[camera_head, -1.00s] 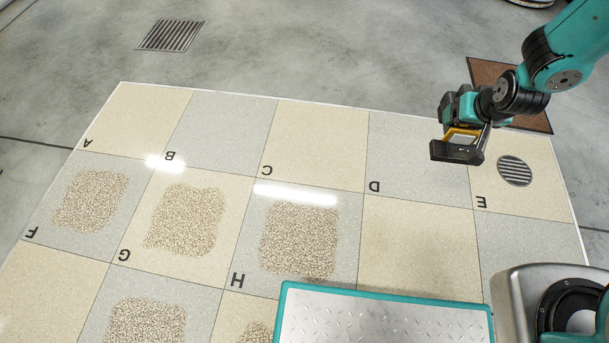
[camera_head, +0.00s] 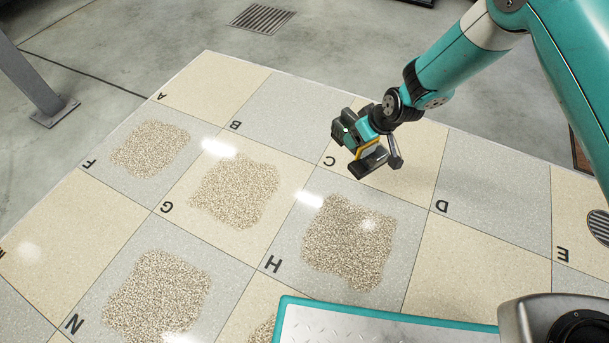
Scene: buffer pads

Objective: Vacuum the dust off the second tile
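Lettered beige and grey floor tiles lie in rows, their letters upside down in view. Tile B (camera_head: 295,105), second in the far row, is grey and shows no dust patch. Speckled dust patches lie on tile F (camera_head: 150,148), tile G (camera_head: 235,190), tile H (camera_head: 348,240) and tile N (camera_head: 155,295). G is the second tile in its lettered row. My gripper (camera_head: 380,162) hangs in the air over tile C, right of B and beyond H. Nothing is seen held, but its finger gap is unclear. No vacuum is recognisable in view.
A metal plate with a teal rim (camera_head: 370,325), maybe mine, fills the bottom centre. A floor grate (camera_head: 260,18) lies beyond the tiles. A round drain (camera_head: 599,226) is at right on tile E. A grey post (camera_head: 40,90) stands at left.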

